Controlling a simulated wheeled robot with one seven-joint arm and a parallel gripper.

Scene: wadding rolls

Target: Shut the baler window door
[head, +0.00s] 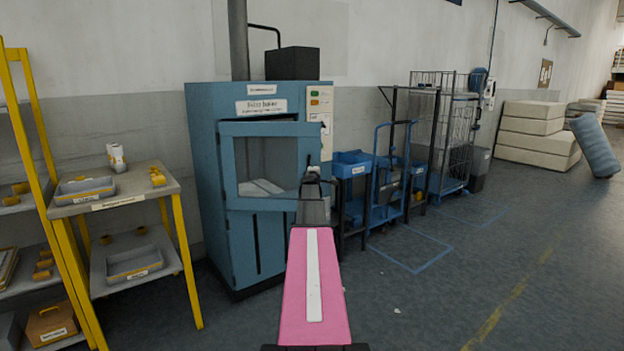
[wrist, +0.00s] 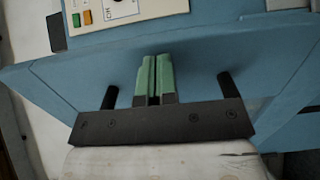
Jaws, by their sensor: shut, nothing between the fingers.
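The blue baler (head: 255,235) stands against the wall. Its window door (head: 228,160) is a blue frame around a large pane, with pale material visible through it. The door looks slightly ajar, with a dark gap along its top edge; how far it stands out is hard to judge. My gripper (head: 312,172) is at the door's lower right edge, in front of it. In the wrist view my gripper's green fingertips (wrist: 153,78) are together and empty, over a blue panel (wrist: 200,70). I cannot tell whether they touch it. My arm hides the baler's lower right part.
A control panel (head: 319,105) with coloured buttons is at the baler's upper right; it also shows in the wrist view (wrist: 115,10). A yellow-framed bench (head: 115,199) stands left. Blue carts (head: 385,190) and a wire cage (head: 452,130) stand right. The right floor is open.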

